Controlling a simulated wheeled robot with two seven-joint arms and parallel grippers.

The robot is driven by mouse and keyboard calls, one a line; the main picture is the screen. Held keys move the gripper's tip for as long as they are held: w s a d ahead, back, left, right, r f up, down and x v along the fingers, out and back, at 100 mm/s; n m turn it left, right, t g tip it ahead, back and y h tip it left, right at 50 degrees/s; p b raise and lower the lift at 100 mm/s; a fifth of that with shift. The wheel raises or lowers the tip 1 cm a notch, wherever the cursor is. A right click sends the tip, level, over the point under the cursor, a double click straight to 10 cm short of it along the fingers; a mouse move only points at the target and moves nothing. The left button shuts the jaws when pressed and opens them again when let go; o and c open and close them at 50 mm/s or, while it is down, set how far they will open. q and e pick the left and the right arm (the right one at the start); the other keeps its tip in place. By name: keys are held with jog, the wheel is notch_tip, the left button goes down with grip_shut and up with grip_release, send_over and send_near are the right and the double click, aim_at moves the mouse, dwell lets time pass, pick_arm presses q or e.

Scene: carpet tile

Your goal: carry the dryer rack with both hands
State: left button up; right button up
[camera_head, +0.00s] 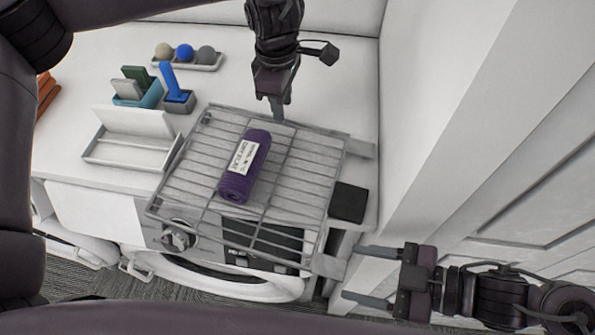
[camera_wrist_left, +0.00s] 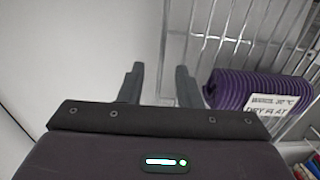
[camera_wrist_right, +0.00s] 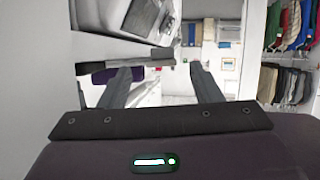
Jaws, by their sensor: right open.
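The wire dryer rack (camera_head: 190,171) lies on top of the white washer and its counter, its front part over the washer's front. A rolled purple towel (camera_head: 237,182) with a white label lies on it; it also shows in the left wrist view (camera_wrist_left: 245,91). The rack has grey end tabs at its right corners, the near one (camera_head: 331,266) at lower right. My left gripper (camera_head: 279,112) points down at the rack's far edge; its fingers are apart with nothing visible between them. My right gripper (camera_head: 358,274) is open, its fingertips beside the near tab, one on either side.
A white open box (camera_head: 130,151), a blue holder (camera_head: 140,95), a blue brush (camera_head: 172,85) and a tray of balls (camera_head: 187,60) stand left of the rack. A black block (camera_head: 348,202) sits at its right edge. A white panelled door (camera_head: 520,200) stands close on the right.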

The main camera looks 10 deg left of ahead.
aim_at(342, 270)
pick_arm(q)
jog(key=shift+w+a+f, duration=0.1)
jog(key=shift+f, duration=1.45)
pick_arm(e)
jog(key=shift+x, duration=1.7)
pick_arm(q)
jog(key=c, duration=0.6)
pick_arm(e)
jog(key=shift+s, duration=0.1)
jog(key=c, duration=0.6)
pick_arm(q)
grip_shut()
pick_arm(e)
grip_shut()
